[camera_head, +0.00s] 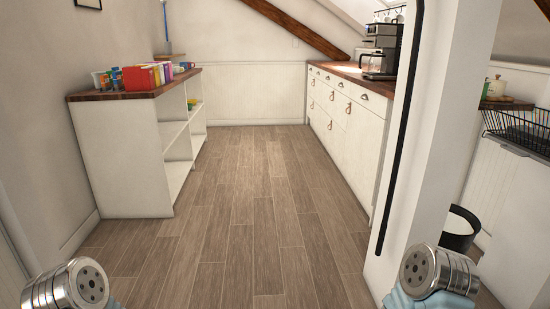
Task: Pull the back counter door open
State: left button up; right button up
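A white counter (361,138) with a brown wooden top runs along the right side towards the back wall. Its front has a row of drawers with small metal pulls, and doors below with hanging ring-like handles, one of them a door handle (348,108). The doors look shut. Which of them is the back counter door, I cannot tell. The near end of the counter is hidden behind a white post. Parts of my two arms show at the bottom left and bottom right corners, far from the counter. Neither gripper's fingers are in view.
Bare wood-plank floor (240,215) lies open between the counter and a white open shelf unit (124,160) on the left. A white post (428,130) with a black strip stands close on the right. A black bin (459,232) is behind it. A coffee maker (379,62) stands on the counter.

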aim_at(366, 132)
jog(key=i, duration=2.6)
jog(key=i+z, duration=0.25)
jog(key=i, duration=0.25)
jog(key=i+z, duration=0.3)
jog(key=i, duration=0.15)
jog(key=i+j+z, duration=0.25)
jog(key=i, duration=0.2)
